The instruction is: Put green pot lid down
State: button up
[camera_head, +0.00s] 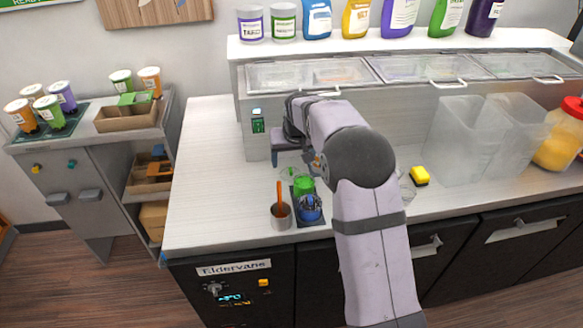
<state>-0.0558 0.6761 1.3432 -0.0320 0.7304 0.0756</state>
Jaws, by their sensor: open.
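A small bright green item (303,185), which may be the green pot lid, sits on a dark mat beside a blue container (310,208). A thin green-edged shape (288,172) lies just behind it, too small to tell what it is. My gripper (290,158) is just above and behind these items, near the back panel of the counter. It is open, with its fingers partly hidden by my arm. I cannot see the lid between the fingers.
A grey cup (280,215) with an orange-handled tool stands at the front left. The counter's left side (205,180) is clear.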

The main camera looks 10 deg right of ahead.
jog(key=shift+b+v, duration=0.55)
jog(key=shift+v, duration=2.25)
jog(key=shift+s, duration=0.1)
jog(key=s+d+g+p, duration=0.1)
jog(key=s+p, duration=0.4)
jog(key=s, duration=1.2)
jog(key=s+d+g+p, duration=0.1)
jog(key=s+g+p, duration=0.2)
jog(key=s, duration=1.5)
jog(key=shift+s+d+p, duration=0.25)
jog(key=shift+d+p, duration=0.15)
jog(key=shift+p, duration=0.75)
jog(key=shift+f, duration=0.1)
